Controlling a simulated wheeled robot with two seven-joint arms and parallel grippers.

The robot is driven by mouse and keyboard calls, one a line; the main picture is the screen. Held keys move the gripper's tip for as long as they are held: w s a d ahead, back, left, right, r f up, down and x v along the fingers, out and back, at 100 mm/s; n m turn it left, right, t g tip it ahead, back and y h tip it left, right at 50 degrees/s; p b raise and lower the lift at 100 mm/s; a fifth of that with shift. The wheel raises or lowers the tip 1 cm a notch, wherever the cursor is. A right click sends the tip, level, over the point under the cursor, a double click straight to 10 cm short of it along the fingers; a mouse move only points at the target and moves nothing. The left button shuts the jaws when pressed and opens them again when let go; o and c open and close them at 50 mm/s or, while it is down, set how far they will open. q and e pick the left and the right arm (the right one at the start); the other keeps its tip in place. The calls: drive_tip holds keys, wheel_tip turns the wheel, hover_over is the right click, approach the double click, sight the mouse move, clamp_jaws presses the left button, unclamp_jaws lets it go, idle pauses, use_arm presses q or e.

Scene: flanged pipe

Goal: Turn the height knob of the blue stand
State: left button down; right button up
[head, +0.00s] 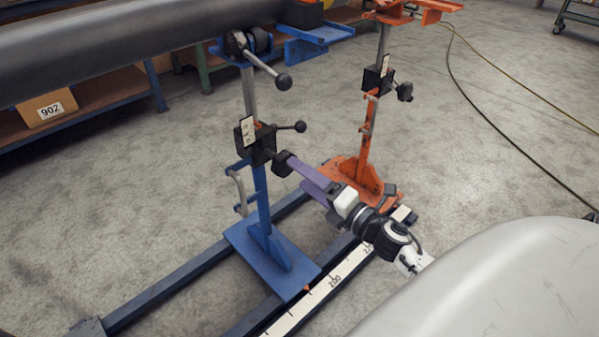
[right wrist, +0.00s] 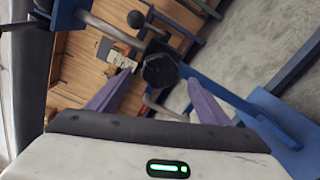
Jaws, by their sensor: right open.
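The blue stand (head: 262,200) stands upright on a rail base, with a black clamp block (head: 258,140) on its post. The black height knob (head: 283,163) sticks out from the block toward my right arm. In the right wrist view the knob (right wrist: 160,70) appears centred between two purple fingertips. My right gripper (head: 297,168) is open, with its tips right at the knob. A gap shows on both sides, and I cannot tell how far the fingers reach over it. My left gripper is not in view.
A black-ball lever (head: 292,127) sits just above the knob, and another (head: 283,81) is higher. An orange stand (head: 366,150) stands behind my right gripper. A large grey pipe (head: 120,45) lies across the top left. A scale strip (head: 320,292) runs along the rail.

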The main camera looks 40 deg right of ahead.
sight(288, 167)
drive_tip(key=w+m, duration=0.1)
drive_tip(key=m, duration=0.5)
drive_tip(key=w+m+p, duration=0.1)
drive_tip(key=w+m, duration=0.1)
drive_tip(key=m, duration=0.5)
drive_tip(key=w+m, duration=0.2)
drive_tip(key=m, duration=0.5)
drive_tip(key=shift+w+a+f, duration=0.1)
drive_tip(key=shift+w+a, duration=0.05)
drive_tip(key=shift+a, duration=0.15)
drive_tip(key=shift+w, duration=0.4)
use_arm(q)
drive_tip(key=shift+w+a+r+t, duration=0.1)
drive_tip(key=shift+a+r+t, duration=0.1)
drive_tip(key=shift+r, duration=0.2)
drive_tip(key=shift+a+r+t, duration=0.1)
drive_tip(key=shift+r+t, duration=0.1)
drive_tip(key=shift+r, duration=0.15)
use_arm(e)
drive_tip(key=shift+c, duration=0.2)
drive_tip(key=c, duration=1)
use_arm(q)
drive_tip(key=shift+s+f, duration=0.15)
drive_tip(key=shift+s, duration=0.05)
